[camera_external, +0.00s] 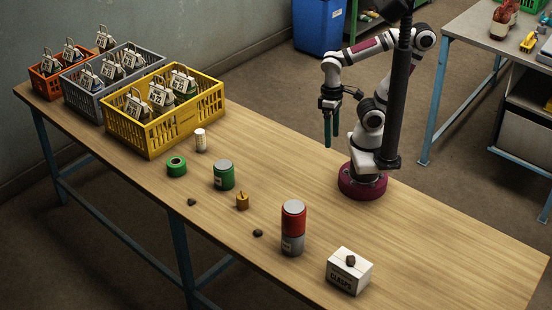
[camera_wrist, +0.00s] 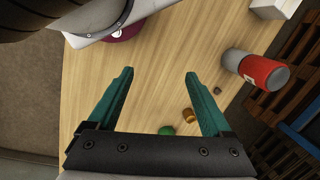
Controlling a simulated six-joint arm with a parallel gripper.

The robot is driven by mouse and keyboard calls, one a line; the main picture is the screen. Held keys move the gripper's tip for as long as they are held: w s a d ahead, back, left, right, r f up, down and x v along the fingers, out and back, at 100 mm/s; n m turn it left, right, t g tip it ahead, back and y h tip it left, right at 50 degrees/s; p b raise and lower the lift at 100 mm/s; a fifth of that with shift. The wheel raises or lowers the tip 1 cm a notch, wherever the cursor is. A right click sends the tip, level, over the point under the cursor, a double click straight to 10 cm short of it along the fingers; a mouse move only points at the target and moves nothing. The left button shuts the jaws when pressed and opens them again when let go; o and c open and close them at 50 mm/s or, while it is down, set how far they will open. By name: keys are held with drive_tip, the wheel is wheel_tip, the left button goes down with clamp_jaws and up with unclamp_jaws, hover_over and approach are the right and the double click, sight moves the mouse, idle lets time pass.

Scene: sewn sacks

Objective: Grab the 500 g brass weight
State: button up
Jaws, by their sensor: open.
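The brass weight (camera_external: 242,202) is a small gold-brown piece standing on the wooden table, between a green can and a red-and-grey cylinder. In the wrist view the brass weight (camera_wrist: 188,115) shows small, partly hidden behind the right finger. My gripper (camera_external: 331,133) is raised near my base, pointing down, well to the right of the weight and apart from it. In the wrist view my gripper (camera_wrist: 160,74) has its two green fingers spread wide with only bare table between the tips. Any marking on the weight is too small to read.
The green can (camera_external: 224,175), green roll (camera_external: 176,166), white cylinder (camera_external: 200,140), red-and-grey cylinder (camera_external: 293,228) and white box (camera_external: 349,271) surround the weight loosely. Small dark lumps (camera_external: 258,233) lie nearby. Yellow (camera_external: 150,148), grey and orange crates of sacks fill the table's left end.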

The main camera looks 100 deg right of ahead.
drive_tip(key=w+d+f+n+g+h, duration=0.1)
drive_tip(key=d+f+n+g+h, duration=0.1)
drive_tip(key=d+f+n+h, duration=0.3)
drive_tip(key=n+t+h, duration=0.4)
drive_tip(key=n+t, duration=0.8)
drive_tip(key=n, duration=1.8)
approach(242, 199)
drive_tip(key=x, duration=0.7)
drive_tip(key=d+x, duration=0.1)
drive_tip(key=x, duration=0.5)
drive_tip(key=shift+d, duration=0.15)
clamp_jaws()
